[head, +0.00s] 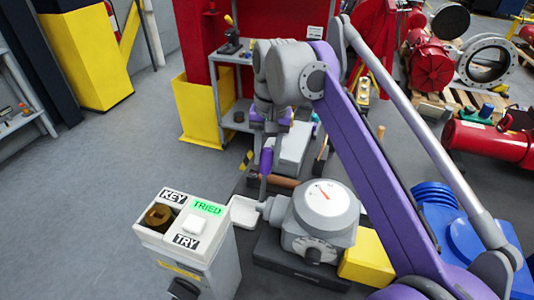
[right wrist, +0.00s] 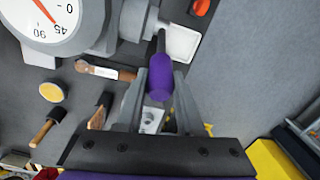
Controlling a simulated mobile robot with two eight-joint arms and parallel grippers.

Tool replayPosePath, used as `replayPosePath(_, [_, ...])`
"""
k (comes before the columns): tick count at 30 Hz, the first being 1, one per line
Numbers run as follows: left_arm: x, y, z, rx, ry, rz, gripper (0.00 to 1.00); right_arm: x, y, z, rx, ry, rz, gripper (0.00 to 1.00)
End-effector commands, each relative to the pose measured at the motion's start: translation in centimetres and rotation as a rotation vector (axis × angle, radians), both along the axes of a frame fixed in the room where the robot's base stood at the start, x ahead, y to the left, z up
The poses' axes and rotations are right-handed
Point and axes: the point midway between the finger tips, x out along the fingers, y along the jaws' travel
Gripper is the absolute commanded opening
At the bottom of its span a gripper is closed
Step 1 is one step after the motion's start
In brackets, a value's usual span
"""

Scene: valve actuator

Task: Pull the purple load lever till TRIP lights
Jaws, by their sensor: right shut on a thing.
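The purple load lever (head: 266,160) has a purple grip on a dark rod and stands beside the grey valve actuator (head: 312,238). In the right wrist view the purple grip (right wrist: 160,76) sits between the two fingers of my right gripper (right wrist: 160,88), which is shut on it. In the head view my right gripper (head: 267,146) is partly hidden by its own wrist. The actuator's white dial (head: 326,198) has a red needle; in the right wrist view the needle of the dial (right wrist: 42,12) lies near 45. No lit TRIP lamp shows. My left gripper is not in view.
A control box (head: 188,238) labelled KEY, TRIED and TRY stands left of the actuator, with TRIED lit green. A white tray (head: 243,212) sits between them. A wooden-handled tool (right wrist: 104,71) lies close to the lever. Open floor lies at left.

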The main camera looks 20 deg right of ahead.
Motion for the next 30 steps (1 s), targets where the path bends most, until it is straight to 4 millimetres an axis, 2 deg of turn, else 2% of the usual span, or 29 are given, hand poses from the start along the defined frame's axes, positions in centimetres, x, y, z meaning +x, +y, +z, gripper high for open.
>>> replayPosePath(8, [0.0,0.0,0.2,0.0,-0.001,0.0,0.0,-0.9,0.6,0.4,-0.041,-0.063,0.003,0.0])
replayPosePath(18, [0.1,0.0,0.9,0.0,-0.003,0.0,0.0,-3.8,2.7,0.9,-0.175,-0.265,0.009,0.0])
replayPosePath(30, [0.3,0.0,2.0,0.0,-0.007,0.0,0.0,-6.7,4.6,0.5,-0.316,-0.475,0.005,0.0])
